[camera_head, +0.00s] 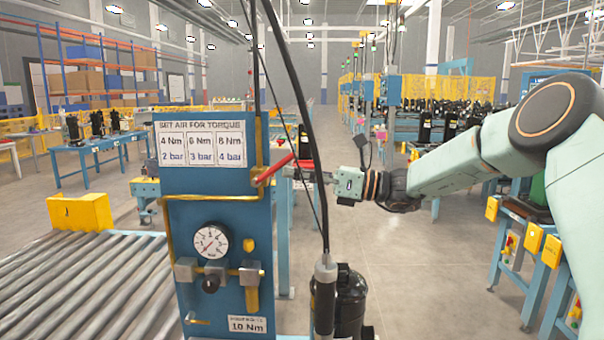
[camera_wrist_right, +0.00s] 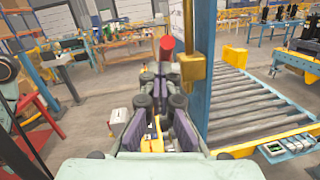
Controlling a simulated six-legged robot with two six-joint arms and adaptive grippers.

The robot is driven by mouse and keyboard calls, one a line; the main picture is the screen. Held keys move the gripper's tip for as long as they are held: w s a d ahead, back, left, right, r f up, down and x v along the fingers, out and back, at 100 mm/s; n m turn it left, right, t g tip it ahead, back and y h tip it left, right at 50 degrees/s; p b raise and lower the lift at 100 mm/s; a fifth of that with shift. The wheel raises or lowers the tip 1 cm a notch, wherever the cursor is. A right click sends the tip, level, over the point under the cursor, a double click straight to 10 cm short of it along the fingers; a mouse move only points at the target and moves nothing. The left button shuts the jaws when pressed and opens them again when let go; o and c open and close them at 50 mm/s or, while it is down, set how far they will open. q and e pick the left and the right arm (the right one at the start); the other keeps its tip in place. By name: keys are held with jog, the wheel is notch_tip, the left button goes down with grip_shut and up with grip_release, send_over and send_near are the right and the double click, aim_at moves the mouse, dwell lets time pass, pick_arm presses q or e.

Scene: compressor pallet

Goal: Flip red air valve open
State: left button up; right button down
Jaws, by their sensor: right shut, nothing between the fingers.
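The red air valve lever (camera_head: 274,169) sits on the brass pipe at the right edge of the blue panel (camera_head: 226,265). It slants up to the right in the head view. In the right wrist view the red lever (camera_wrist_right: 165,46) stands just beyond the fingers, left of the brass fitting (camera_wrist_right: 192,68). My right gripper (camera_head: 300,174) comes in from the right with its fingertips close to the lever. It also shows in the right wrist view (camera_wrist_right: 160,84), shut and with nothing between its fingers. I cannot tell whether it touches the lever. My left gripper is not in view.
A pressure gauge (camera_head: 211,242) and brass fittings are on the panel's front, below a torque sign (camera_head: 201,145). A hanging black tool (camera_head: 325,290) and cable stand in front of the panel's right side. A roller conveyor (camera_head: 70,290) lies left.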

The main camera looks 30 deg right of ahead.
aim_at(271, 169)
jog(key=shift+g+h, duration=0.5)
jog(key=shift+h, duration=0.2)
jog(key=w+a+r+p, duration=0.1)
jog(key=a+r+p, duration=0.1)
jog(key=r, duration=0.1)
jog(key=w+r+p, duration=0.1)
jog(key=r, duration=0.1)
jog(key=shift+w+a+p, duration=0.35)
jog(key=shift+a+p, duration=0.05)
jog(key=shift+w+a+r, duration=0.25)
jog(key=shift+a+r, duration=0.3)
jog(key=shift+a, duration=0.2)
jog(key=shift+a, duration=0.1)
